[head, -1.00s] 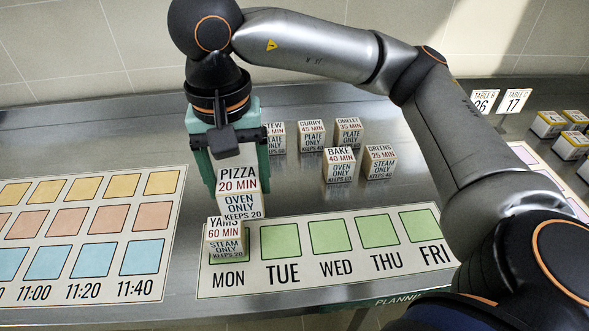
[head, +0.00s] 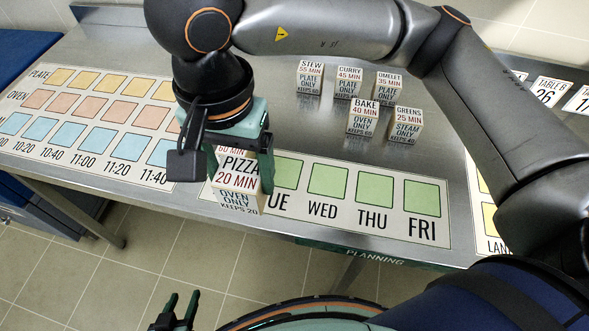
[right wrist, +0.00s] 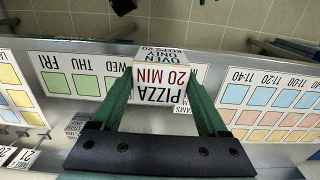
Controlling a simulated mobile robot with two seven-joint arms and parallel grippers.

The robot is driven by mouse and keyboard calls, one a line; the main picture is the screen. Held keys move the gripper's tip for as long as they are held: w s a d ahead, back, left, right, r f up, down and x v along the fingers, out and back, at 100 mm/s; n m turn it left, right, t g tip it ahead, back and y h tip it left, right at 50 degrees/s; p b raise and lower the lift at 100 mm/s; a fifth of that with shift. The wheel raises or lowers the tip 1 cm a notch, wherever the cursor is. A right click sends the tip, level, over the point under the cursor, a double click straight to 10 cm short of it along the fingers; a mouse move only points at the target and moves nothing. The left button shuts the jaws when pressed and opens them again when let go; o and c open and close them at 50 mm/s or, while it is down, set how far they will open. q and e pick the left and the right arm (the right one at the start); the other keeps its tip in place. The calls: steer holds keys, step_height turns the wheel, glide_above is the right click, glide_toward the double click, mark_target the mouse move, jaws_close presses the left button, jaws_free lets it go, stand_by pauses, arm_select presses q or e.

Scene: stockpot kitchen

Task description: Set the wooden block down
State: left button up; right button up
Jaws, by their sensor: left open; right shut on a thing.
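The wooden block labelled PIZZA 20 MIN, OVEN ONLY (head: 236,184) is held in my right gripper (head: 243,172), which is shut on it. It is near the counter's front edge, over the MON end of the weekday strip (head: 320,228). Whether it is clear of the surface I cannot tell. In the right wrist view the pizza block (right wrist: 160,78) sits between the two green fingers. The YAMS block (head: 231,149) is mostly hidden behind it; part of it shows in the wrist view (right wrist: 183,110). My left gripper (head: 177,308) is open and empty, low in front of the counter.
Green squares TUE to FRI are bare. The time chart (head: 95,112) on the left has empty coloured squares. Several blocks stand farther back, including BAKE (head: 362,118), GREENS (head: 406,125) and STEW (head: 310,77). Table number cards (head: 549,92) are at the right.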

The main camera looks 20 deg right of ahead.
steer(key=w+d+f, duration=0.3)
steer(key=w+d+f+p, duration=0.1)
steer(key=w+d+f, duration=0.2)
steer(key=w+d+f+p, duration=0.1)
steer(key=w+d+f, duration=0.1)
steer(key=w+f, duration=0.1)
steer(key=shift+w+d+f, duration=0.35)
steer(key=shift+w+d, duration=0.05)
steer(key=shift+w, duration=0.2)
step_height(320, 180, down, 3)
steer(key=shift+w+f+p, duration=0.1)
steer(key=shift+p, duration=0.55)
steer(key=shift+f, duration=0.1)
steer(key=shift+f+b, duration=0.1)
steer(key=shift+b, duration=0.2)
steer(key=o, duration=1.4)
